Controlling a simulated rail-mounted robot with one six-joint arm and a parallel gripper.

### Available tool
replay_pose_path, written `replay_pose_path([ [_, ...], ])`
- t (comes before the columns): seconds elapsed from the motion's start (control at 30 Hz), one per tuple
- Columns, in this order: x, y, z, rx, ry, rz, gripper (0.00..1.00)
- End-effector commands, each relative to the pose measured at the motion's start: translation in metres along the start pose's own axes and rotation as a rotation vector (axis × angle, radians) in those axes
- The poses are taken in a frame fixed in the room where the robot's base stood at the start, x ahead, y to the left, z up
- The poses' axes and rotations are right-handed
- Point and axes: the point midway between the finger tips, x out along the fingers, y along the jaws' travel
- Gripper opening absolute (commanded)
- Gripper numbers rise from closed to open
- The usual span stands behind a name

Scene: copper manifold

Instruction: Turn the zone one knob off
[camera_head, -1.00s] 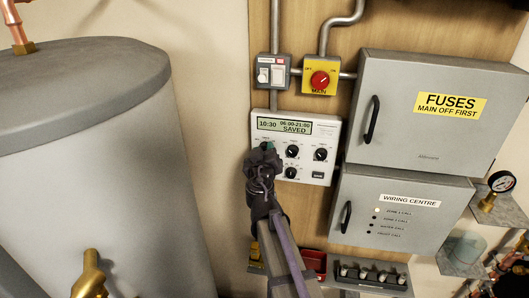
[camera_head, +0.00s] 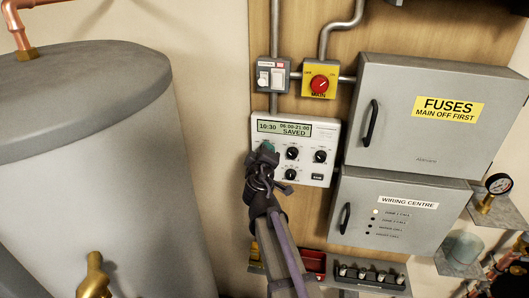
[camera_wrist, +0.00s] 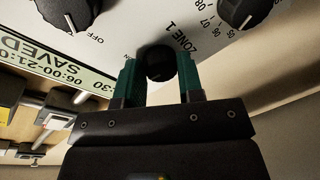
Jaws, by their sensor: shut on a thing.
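The white controller panel (camera_head: 329,135) is on the wooden board in the head view, its display (camera_head: 284,128) reading 10:30, 06:00-21:00, SAVED. My gripper (camera_head: 266,147) is at the panel's left side and hides part of it. In the wrist view my gripper's two green fingers (camera_wrist: 159,75) are shut on a small dark knob (camera_wrist: 159,62) beside the printed ZONE 1 label (camera_wrist: 182,42). The knob's pointer cannot be made out. The display shows upside down at the left of the wrist view.
Other black knobs (camera_head: 292,153) (camera_head: 319,156) are close to the right of my gripper. Above are a switch box (camera_head: 272,73) and a red MAIN switch (camera_head: 319,82). The fuse box (camera_head: 430,135) and wiring centre (camera_head: 400,225), one lamp lit, stand at right. A grey cylinder (camera_head: 100,190) is at left.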

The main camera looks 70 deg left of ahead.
Motion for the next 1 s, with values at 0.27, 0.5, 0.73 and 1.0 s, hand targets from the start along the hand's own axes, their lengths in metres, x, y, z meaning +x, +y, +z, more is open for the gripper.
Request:
replay_pose_path([
  [0.27, -0.0002, 0.0008, -0.0014, -0.257, -0.034, -0.017, 0.11],
  [0.5, -0.0001, 0.0005, -0.0019, -0.483, -0.064, -0.032, 0.11],
  [0.73, -0.0002, -0.0001, -0.0025, -0.693, -0.092, -0.046, 0.11],
  [1.0, -0.0003, -0.0006, -0.0030, -0.885, -0.117, -0.059, 0.11],
])
